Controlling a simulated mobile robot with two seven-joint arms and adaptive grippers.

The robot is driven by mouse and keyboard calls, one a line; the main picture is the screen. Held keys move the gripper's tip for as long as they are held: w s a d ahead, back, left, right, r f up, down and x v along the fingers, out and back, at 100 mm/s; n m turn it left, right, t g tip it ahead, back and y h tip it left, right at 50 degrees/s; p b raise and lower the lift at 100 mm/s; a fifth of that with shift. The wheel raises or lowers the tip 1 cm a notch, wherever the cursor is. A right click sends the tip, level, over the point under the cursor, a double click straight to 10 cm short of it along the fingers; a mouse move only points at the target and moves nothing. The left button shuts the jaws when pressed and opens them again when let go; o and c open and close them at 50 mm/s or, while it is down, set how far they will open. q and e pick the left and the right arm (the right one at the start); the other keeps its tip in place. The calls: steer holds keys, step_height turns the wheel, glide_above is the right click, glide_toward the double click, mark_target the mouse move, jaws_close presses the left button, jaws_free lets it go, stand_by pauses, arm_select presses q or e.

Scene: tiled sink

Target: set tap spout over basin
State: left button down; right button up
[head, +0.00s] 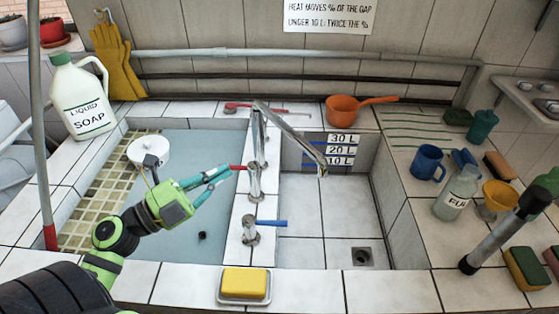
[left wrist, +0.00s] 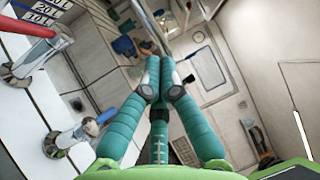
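The metal tap (head: 256,150) stands on the tiled divider between two basins. Its spout (head: 295,133) slants right, with its tip over the right basin (head: 318,215). The left basin (head: 200,140) holds bluish water. A red handle (head: 238,167) is on the tap's left and a blue handle (head: 271,223) is on a lower fitting in front. My left gripper (head: 229,172) is over the left basin, just left of the tap near the red handle. In the left wrist view its teal fingertips (left wrist: 160,62) are together with nothing visible between them. My right gripper is not visible.
A white round float (head: 149,150) is in the left basin. A soap jug (head: 84,98) stands at the back left. A yellow sponge (head: 244,282) lies on the front ledge. A blue mug (head: 426,162), bottle (head: 456,192) and other items crowd the right counter. The right basin is empty.

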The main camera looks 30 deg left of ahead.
arm_select(q)
steer(key=f+p+x, duration=0.2)
steer(key=p+x, duration=0.1)
steer(key=x, duration=1.1)
steer(key=shift+w+d+f, duration=0.15)
steer(key=shift+d+f, duration=0.05)
steer(key=shift+f, duration=0.2)
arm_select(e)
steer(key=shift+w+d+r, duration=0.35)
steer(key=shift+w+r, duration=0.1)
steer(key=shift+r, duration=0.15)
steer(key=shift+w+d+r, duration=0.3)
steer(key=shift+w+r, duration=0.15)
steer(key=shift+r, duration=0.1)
arm_select(q)
steer(key=shift+p, duration=0.3)
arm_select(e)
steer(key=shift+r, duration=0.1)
